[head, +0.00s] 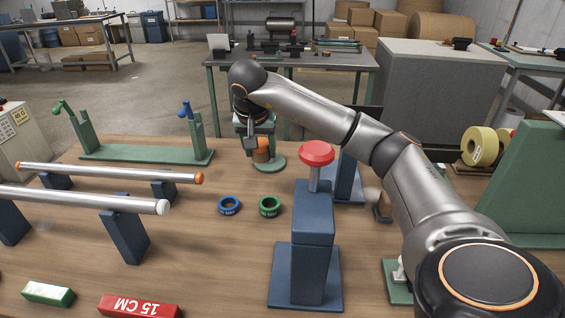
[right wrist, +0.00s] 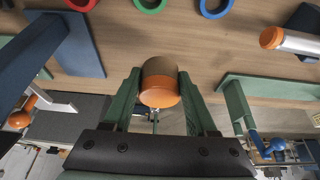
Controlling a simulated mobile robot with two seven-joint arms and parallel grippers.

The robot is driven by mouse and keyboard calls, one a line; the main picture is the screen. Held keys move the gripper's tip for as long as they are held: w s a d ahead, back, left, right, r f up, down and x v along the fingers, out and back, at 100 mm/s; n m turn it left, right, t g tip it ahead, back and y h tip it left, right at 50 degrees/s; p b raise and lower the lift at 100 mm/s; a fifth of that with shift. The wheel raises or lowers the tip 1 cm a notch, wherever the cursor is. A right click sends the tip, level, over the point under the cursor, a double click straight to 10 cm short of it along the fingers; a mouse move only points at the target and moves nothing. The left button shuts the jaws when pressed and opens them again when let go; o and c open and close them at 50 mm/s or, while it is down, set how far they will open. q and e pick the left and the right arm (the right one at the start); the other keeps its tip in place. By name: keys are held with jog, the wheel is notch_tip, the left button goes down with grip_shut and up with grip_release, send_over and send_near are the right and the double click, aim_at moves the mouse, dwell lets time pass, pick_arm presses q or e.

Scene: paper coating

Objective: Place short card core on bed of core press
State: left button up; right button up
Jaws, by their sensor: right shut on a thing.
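My right gripper (head: 262,146) is shut on a short brown core with an orange end (head: 261,154). In the right wrist view the core (right wrist: 160,82) sits between the two green fingers (right wrist: 158,95). In the head view the core is over or near a round green base (head: 274,164); the gap between them is unclear. A blue stand with a red mushroom knob (head: 312,225), possibly the core press, stands nearer, right of the gripper. Another blue post (head: 348,180) is partly hidden behind it. I cannot tell which part is the bed. My left gripper is out of view.
A blue ring (head: 229,206) and a green ring (head: 270,207) lie on the wooden table. Silver rods (head: 110,173) rest on blue supports at left. A green rack (head: 150,154) stands behind them. A red block (head: 138,306) lies at the front. Bare table surrounds the rings.

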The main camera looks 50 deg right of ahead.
jog(key=shift+b+x, duration=0.75)
jog(key=shift+x, duration=0.45)
send_over(264, 193)
jog(key=s+a, duration=0.1)
notch_tip(264, 193, down, 5)
jog(key=shift+a+f+b, duration=0.1)
jog(key=shift+f+b, duration=0.05)
jog(key=shift+b, duration=0.15)
notch_tip(264, 193, down, 4)
jog(key=shift+f, duration=0.25)
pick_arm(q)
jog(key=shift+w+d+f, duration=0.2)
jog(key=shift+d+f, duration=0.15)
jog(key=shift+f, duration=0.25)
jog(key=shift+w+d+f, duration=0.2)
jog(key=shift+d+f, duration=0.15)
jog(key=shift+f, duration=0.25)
pick_arm(e)
jog(key=shift+f, duration=0.15)
jog(key=o, duration=1.3)
